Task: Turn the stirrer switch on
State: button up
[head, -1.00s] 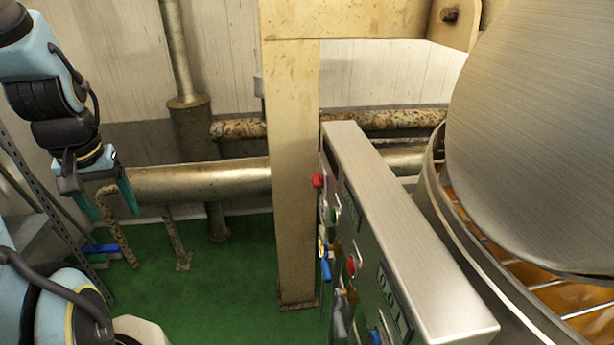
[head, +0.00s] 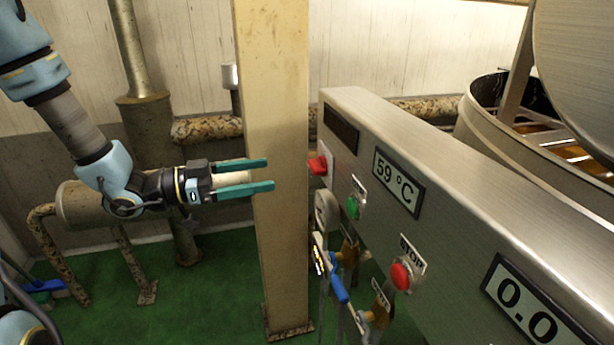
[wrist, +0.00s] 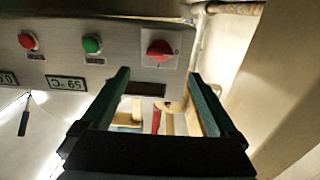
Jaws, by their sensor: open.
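A steel control panel (head: 400,135) stands at the right in the head view. The red rotary switch (head: 318,165) is at its far end on a pale plate. It also shows in the wrist view (wrist: 159,50), upper middle, ahead of the fingers. No label naming the stirrer can be read. My gripper (head: 270,174) is open and empty, its two green fingers pointing right toward the switch with a gap between. In the wrist view its fingers (wrist: 160,78) stand either side below the switch, apart from it.
A green button (head: 352,207), a red stop button (head: 401,276) and displays share the panel. Blue-handled valves (head: 338,288) sit below it. A beige post (head: 272,120) stands behind my gripper. The kettle (head: 500,125) is at the right. Green floor is open at left.

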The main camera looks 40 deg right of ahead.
aim_at(310, 167)
jog(key=p+x, duration=0.1)
jog(key=x, duration=0.9)
jog(key=c, duration=1.4)
